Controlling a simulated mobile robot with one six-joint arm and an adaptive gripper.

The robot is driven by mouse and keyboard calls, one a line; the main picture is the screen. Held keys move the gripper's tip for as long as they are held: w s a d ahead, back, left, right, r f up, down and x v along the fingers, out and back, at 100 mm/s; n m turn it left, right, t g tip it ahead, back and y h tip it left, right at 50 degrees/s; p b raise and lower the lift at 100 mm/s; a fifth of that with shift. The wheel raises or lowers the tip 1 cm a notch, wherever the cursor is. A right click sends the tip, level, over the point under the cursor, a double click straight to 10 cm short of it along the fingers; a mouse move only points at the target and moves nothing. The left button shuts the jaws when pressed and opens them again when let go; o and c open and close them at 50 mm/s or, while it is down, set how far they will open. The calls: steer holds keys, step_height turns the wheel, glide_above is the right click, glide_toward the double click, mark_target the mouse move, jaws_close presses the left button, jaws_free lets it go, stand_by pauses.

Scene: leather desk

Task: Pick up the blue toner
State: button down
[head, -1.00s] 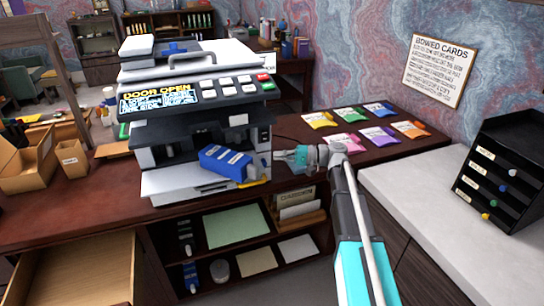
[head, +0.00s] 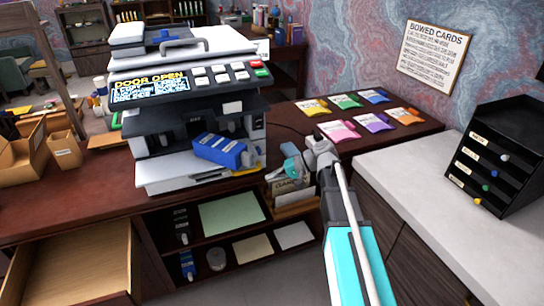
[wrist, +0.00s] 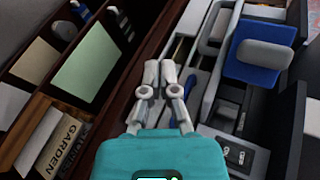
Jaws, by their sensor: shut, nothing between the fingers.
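My gripper (head: 272,177) is to the right of and below the toner, near the desk's front edge. Its fingers (wrist: 158,72) are shut together with nothing between them.
The copier (head: 185,75) reads "DOOR OPEN". Shelves below hold papers (head: 230,215) and another blue-and-white item (head: 188,265). An open drawer (head: 80,265) is at lower left. Several coloured packets (head: 340,130) lie right of the copier. A black drawer unit (head: 505,150) stands at far right.

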steer(key=s+d+f+h, duration=0.5)
steer(key=s+h, duration=0.1)
steer(key=s, duration=0.1)
steer(key=s+d+f+h, duration=0.5)
steer(key=s+d+h, duration=0.1)
steer(key=s, duration=0.2)
steer(key=shift+n, duration=0.3)
